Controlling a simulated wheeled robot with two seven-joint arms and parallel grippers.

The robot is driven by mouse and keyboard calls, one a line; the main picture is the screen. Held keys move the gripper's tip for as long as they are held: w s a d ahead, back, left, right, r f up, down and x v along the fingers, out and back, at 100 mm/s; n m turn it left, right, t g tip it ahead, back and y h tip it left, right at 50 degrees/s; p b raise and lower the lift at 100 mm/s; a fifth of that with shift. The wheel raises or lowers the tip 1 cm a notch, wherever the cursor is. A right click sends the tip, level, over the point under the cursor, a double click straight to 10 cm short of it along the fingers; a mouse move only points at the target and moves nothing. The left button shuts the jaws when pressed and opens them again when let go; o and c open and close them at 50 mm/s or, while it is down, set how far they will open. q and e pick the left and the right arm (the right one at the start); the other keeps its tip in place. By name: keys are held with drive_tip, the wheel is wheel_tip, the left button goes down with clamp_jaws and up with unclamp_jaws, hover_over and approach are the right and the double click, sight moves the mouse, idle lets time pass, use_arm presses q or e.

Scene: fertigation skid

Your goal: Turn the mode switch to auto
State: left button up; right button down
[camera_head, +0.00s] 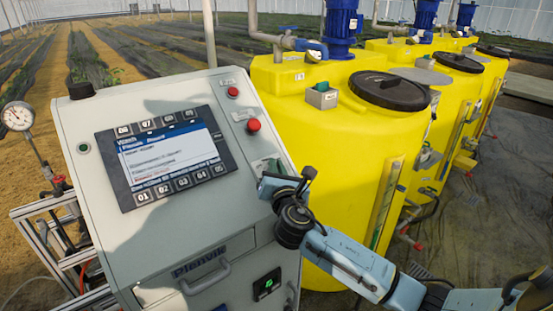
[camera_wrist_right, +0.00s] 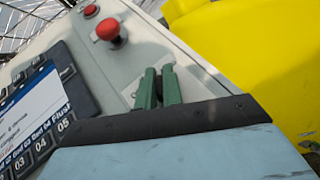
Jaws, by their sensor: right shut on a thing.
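The grey control cabinet (camera_head: 165,165) has a sloped panel with a screen (camera_head: 166,157) and two red buttons, the lower one a mushroom button (camera_head: 253,125). My right gripper (camera_head: 272,168) is at the panel's right edge, below the red buttons. In the right wrist view its green fingers (camera_wrist_right: 159,76) are close together against the panel, shut on a small part there, apparently the mode switch. The switch is almost wholly hidden between the fingers, and its position cannot be read. A pale label plate shows beside the fingers. My left gripper is not in view.
Yellow tanks (camera_head: 330,130) with dark lids and blue motors stand close on the right of the cabinet. A drawer handle (camera_head: 206,277) sticks out below the panel. A pressure gauge (camera_head: 17,116) is at the left. Planted rows lie behind.

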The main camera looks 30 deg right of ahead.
drive_tip(key=shift+m+g+h+p, duration=0.7)
drive_tip(key=shift+m+g+h, duration=0.35)
drive_tip(key=shift+m, duration=0.55)
drive_tip(key=shift+m+g+h, duration=0.25)
drive_tip(key=shift+m, duration=0.05)
drive_tip(key=c, duration=1.5)
unclamp_jaws()
drive_tip(key=shift+c, duration=0.2)
drive_tip(key=b+v, duration=0.2)
drive_tip(key=v, duration=1.1)
drive_tip(key=shift+s, duration=0.2)
drive_tip(key=shift+f, duration=0.1)
